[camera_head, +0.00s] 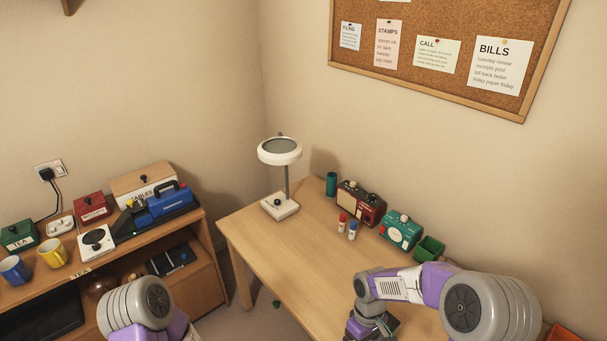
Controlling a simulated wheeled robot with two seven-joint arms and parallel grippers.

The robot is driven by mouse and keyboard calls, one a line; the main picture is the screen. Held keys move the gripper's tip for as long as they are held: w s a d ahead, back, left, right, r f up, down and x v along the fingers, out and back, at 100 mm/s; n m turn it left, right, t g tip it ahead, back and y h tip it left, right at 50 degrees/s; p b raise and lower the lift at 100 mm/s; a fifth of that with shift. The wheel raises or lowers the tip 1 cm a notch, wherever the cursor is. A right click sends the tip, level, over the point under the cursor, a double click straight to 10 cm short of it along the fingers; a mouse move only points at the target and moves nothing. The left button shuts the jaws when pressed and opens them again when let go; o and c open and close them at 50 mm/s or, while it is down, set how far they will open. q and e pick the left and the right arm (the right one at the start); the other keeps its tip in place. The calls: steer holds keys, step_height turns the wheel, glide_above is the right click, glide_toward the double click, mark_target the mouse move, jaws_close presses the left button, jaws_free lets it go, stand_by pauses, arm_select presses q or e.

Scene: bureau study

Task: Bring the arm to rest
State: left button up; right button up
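My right arm (425,287) comes in from the lower right and reaches over the wooden desk (275,247). It bends down at the wrist, and its gripper lies at or below the bottom edge, with no fingertips clearly showing. My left arm (138,305) shows only as a rounded grey and purple link at the bottom left, in front of the shelf. My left gripper is out of the picture.
The desk holds a white lamp (280,152), a teal cup (331,184), two small bottles (342,222), a dark red radio (361,203), a teal device (400,230) and a green box (429,248). A crowded wooden shelf (205,229) stands left. The desk's middle is clear.

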steer(key=s+a+f+m+t+y, duration=0.4)
steer(key=s+f+m, duration=0.5)
steer(key=s+f, duration=0.6)
step_height(320, 180, down, 11)
steer(key=w+a+b, duration=0.1)
steer(key=w+b, duration=0.1)
steer(key=b, duration=0.8)
steer(key=shift+w+a, duration=0.15)
steer(key=shift+w, duration=0.2)
